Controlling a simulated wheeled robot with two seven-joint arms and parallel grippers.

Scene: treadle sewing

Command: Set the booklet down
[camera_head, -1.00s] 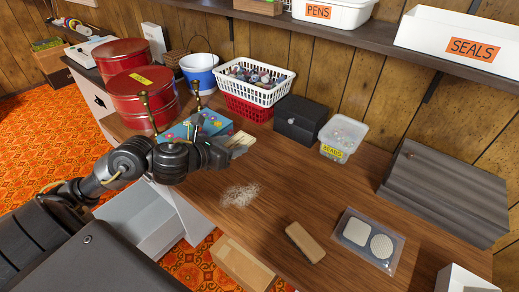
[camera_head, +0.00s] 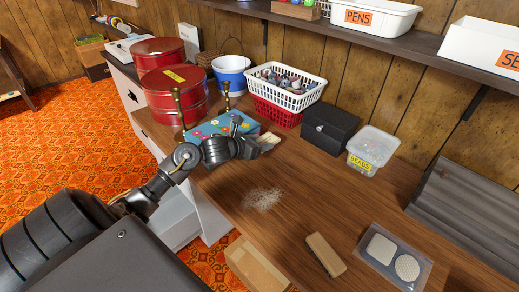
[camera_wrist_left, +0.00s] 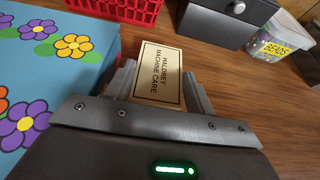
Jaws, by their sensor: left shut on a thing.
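The booklet (camera_wrist_left: 161,72) is a small cream rectangle with a dark border, lettered "HALDREY MACHINE CARE". It also shows as a pale patch at the gripper's tip in the head view (camera_head: 269,140). My left gripper (camera_head: 260,145) is shut on it, with one finger along each side in the wrist view. The booklet is over the wooden tabletop (camera_head: 300,185), just right of the blue flowered box (camera_wrist_left: 65,75). I cannot tell whether it touches the wood. My right gripper is not in view.
The flowered box (camera_head: 213,126) stands close to the left gripper. Behind are red tins (camera_head: 175,97), a blue bucket (camera_head: 232,73), baskets (camera_head: 290,90), a black box (camera_head: 328,128) and a beads tub (camera_head: 372,150). A brown block (camera_head: 325,255) lies in front. The middle tabletop is mostly clear.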

